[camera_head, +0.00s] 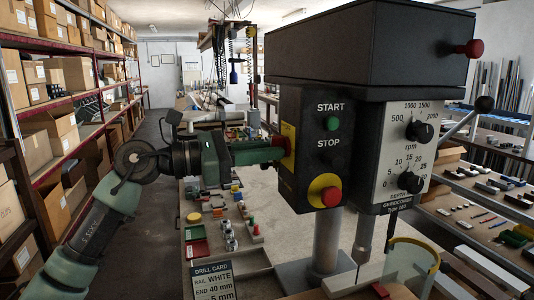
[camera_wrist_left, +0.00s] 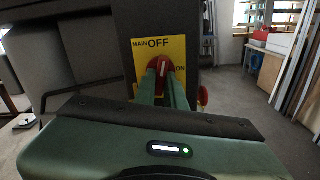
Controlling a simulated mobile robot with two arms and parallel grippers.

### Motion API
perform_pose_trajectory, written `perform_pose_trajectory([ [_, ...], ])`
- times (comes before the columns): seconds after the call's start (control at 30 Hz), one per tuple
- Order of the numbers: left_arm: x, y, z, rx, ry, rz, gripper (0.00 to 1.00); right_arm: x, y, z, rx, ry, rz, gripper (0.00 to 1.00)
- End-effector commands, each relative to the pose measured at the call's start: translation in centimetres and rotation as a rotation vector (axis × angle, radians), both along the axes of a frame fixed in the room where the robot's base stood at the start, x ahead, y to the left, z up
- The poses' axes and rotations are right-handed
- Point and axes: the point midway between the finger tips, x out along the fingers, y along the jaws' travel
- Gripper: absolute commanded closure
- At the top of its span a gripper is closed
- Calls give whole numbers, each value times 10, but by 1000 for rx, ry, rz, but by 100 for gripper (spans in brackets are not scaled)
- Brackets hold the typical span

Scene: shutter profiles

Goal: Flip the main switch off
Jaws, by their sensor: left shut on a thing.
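The main switch is a red rotary knob on a yellow plate on the left side of the drill press's black control box. The knob (camera_wrist_left: 162,64) shows in the left wrist view, with OFF at the plate's top and ON at its lower right. Its pale mark looks near upright, towards OFF; the fingers partly cover it. In the head view the yellow plate (camera_head: 288,133) is seen edge-on. My left gripper (camera_head: 276,152) reaches in from the left, shut on the knob; its fingers also show in the left wrist view (camera_wrist_left: 163,84). My right gripper is out of view.
The control box front has a green START button (camera_head: 332,124), a STOP button (camera_head: 331,158) and a red-and-yellow mushroom button (camera_head: 325,190). Dials (camera_head: 419,131) sit to the right. A drill card (camera_head: 212,281) stands below my arm. Shelves with boxes (camera_head: 60,70) line the left.

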Motion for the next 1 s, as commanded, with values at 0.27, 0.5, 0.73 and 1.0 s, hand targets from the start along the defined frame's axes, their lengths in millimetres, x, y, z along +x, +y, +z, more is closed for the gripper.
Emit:
perform_pose_trajectory([
  [0.27, -1, 0, 2, -55, 161, 2, 100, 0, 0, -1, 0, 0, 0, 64],
  [0.5, -1, 0, 2, -79, 233, 1, 100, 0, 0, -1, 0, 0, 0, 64],
  [0.73, -1, 0, 2, -86, 251, 1, 100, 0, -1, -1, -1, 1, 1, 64],
  [1.0, -1, 1, 3, -87, 251, 2, 100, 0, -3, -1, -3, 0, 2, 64],
])
